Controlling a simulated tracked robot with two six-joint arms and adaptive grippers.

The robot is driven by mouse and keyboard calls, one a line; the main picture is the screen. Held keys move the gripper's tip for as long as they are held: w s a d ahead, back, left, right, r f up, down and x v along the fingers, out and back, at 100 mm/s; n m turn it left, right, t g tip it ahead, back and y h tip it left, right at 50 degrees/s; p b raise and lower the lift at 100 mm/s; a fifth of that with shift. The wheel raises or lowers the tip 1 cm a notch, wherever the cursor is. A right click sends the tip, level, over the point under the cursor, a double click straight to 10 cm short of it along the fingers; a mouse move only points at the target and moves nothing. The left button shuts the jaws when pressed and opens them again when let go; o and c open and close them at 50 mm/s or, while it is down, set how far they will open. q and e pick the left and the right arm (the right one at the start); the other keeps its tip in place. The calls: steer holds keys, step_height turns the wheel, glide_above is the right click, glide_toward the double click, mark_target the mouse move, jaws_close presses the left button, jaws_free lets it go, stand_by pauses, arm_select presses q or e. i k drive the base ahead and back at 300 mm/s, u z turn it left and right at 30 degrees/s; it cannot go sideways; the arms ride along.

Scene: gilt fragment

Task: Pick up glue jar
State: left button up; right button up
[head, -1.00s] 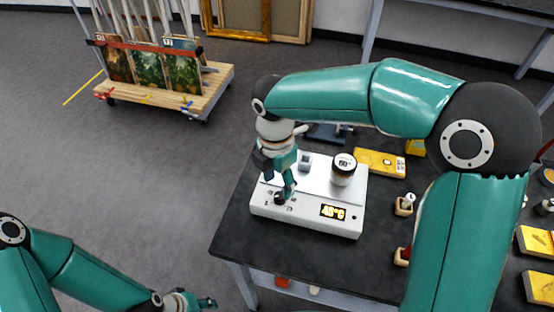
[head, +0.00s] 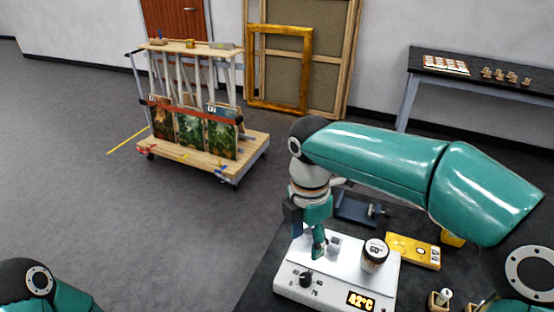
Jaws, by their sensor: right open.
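The glue jar (head: 374,256) is a small jar with a pale body, a dark band and a white round top marked 60. It stands upright on the right part of a white heating unit (head: 335,275) with a knob and a lit display reading about 42°C. My right gripper (head: 318,246) points down over the left part of the unit, left of the jar and apart from it. It is open, with nothing visible in it. My left arm shows only at the lower left corner, and its gripper is out of the picture.
A yellow box (head: 413,251) lies right of the jar, and a dark blue clamp-like tool (head: 360,210) lies behind it. The dark worktop (head: 262,285) is bare left of the unit. A cart with paintings (head: 205,155) stands on the floor behind. A far table (head: 480,85) holds small items.

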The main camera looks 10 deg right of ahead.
mark_target(375, 253)
steer(key=k, duration=1)
